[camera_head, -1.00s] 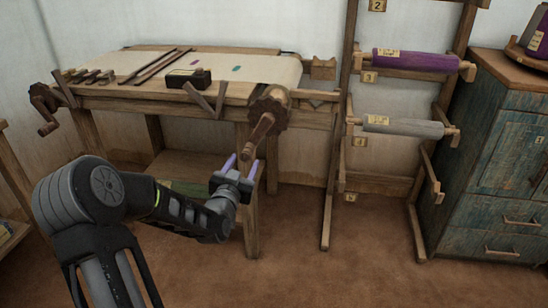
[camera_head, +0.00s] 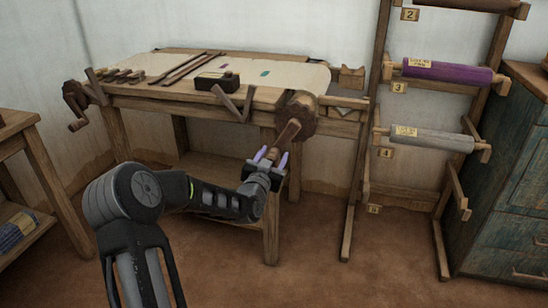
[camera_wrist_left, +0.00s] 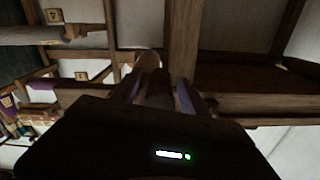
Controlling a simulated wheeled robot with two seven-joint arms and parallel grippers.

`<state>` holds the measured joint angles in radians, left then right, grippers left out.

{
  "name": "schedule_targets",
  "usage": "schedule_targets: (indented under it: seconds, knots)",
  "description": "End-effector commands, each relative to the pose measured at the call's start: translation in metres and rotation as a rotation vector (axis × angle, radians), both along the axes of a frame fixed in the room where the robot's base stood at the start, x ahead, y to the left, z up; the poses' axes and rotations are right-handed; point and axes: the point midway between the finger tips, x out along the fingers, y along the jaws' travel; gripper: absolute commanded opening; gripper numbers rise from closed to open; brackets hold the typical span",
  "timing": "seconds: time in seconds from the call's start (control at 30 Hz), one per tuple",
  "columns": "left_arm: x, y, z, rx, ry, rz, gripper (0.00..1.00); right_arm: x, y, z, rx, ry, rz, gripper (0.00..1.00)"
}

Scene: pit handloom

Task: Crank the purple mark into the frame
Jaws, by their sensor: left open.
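The wooden crank (camera_head: 297,112) is at the loom's front right corner, a toothed disc with a handle (camera_head: 289,131) slanting down to the left. My left gripper (camera_head: 270,156) is open, its two purple fingers on either side of the handle's lower end. In the left wrist view the handle (camera_wrist_left: 157,88) shows darkly between the fingers; contact cannot be told. On the pale cloth (camera_head: 300,77), a small purple mark (camera_head: 236,72) is just beside the dark box and a teal mark (camera_head: 265,72) lies to its right. My right gripper is out of view.
A dark box (camera_head: 216,82) and several sticks (camera_head: 190,68) lie on the loom. Another crank (camera_head: 76,103) is at its left end. A rack with purple (camera_head: 450,71) and grey (camera_head: 430,138) rolls stands right. The floor in front is clear.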

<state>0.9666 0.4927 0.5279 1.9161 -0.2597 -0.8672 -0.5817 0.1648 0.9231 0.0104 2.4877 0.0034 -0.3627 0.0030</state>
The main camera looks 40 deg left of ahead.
Motion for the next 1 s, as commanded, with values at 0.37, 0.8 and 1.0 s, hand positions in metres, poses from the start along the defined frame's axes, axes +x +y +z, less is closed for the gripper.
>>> schedule_targets:
  seconds: [0.37,0.8,1.0]
  knots:
    - [0.0074,0.0027,0.0001,0.000,0.000,0.000,0.52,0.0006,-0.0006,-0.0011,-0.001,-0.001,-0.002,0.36]
    - [0.0070,0.0032,0.0000,0.000,0.001,0.001,0.16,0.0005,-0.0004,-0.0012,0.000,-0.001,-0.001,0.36]
    - [0.0069,0.0036,0.0000,0.000,0.001,0.002,0.00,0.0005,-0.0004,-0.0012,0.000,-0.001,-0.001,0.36]
